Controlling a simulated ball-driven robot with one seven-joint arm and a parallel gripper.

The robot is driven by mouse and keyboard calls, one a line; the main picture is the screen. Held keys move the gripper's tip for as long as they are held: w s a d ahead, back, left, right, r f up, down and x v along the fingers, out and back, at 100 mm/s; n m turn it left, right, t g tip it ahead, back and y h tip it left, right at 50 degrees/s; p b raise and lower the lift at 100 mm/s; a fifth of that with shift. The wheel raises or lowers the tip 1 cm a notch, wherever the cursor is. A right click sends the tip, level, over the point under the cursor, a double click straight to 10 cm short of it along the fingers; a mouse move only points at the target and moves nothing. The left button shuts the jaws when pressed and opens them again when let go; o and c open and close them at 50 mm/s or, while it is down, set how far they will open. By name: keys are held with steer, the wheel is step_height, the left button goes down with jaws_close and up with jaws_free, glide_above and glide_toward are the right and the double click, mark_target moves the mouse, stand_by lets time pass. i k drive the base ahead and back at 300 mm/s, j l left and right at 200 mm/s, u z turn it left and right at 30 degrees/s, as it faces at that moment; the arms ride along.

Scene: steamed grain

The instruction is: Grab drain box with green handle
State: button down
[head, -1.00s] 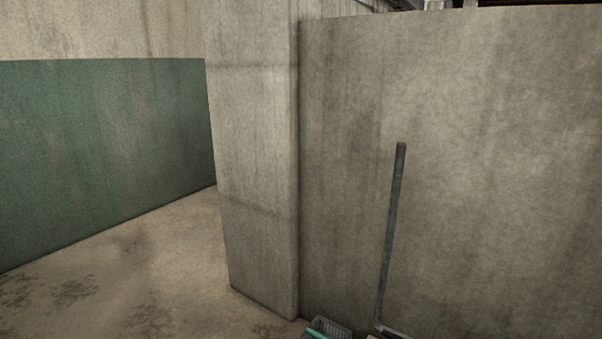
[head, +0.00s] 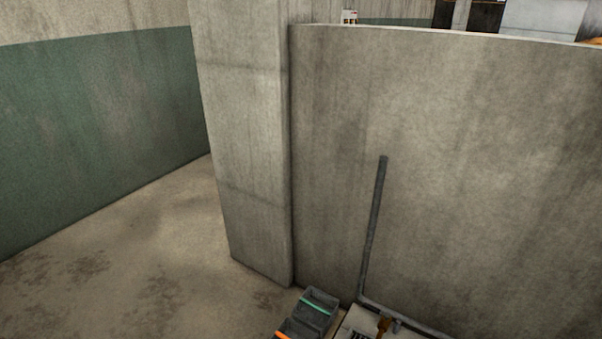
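The grey drain box with the green handle (head: 318,296) sits low in the head view, near the foot of the concrete pillar. Its green handle (head: 314,307) lies across its top. A second grey box with an orange handle (head: 285,336) is just in front of it and is cut off by the bottom edge. My gripper is not in view.
A concrete pillar (head: 245,140) and a low concrete wall (head: 460,170) stand behind the boxes. A dark pipe (head: 374,230) rises against the wall. A pale surface with small items (head: 400,333) is right of the boxes. Open floor (head: 130,270) lies left.

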mark_target(315, 311)
steer(key=i+j, duration=0.7)
steer(key=i, duration=0.25)
steer(key=i+j, duration=0.3)
steer(key=i, duration=0.15)
steer(key=i+j+u, duration=0.1)
steer(key=i+j, duration=0.25)
steer(key=i, duration=0.15)
steer(key=i+j, duration=0.3)
steer(key=i, duration=0.15)
